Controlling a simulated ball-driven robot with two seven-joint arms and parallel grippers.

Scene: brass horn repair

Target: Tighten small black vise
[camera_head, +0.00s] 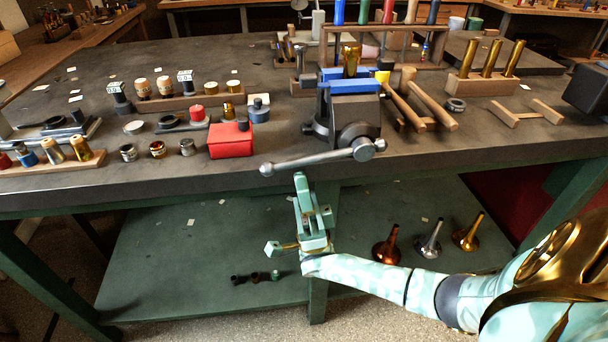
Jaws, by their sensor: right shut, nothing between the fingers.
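The small black vise (347,118) stands at the front edge of the dark workbench, with blue jaw covers (350,84). A brass piece (350,58) stands upright at its jaws; I cannot tell how firmly it sits there. The vise's silver handle (318,158) hangs over the bench front, nearly level, slanting down to the left, with a knob at each end. My right gripper (302,182) is shut and empty, pointing up just below the handle. It looks apart from the handle, though the gap in depth is hard to judge. My left gripper is out of view.
A red box (231,141) and several small jars stand left of the vise. Wooden mallets (432,105) lean right of it. Three mouthpiece-like horns (428,240) stand on the green lower shelf (170,260). The bench's front edge is close above my right gripper.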

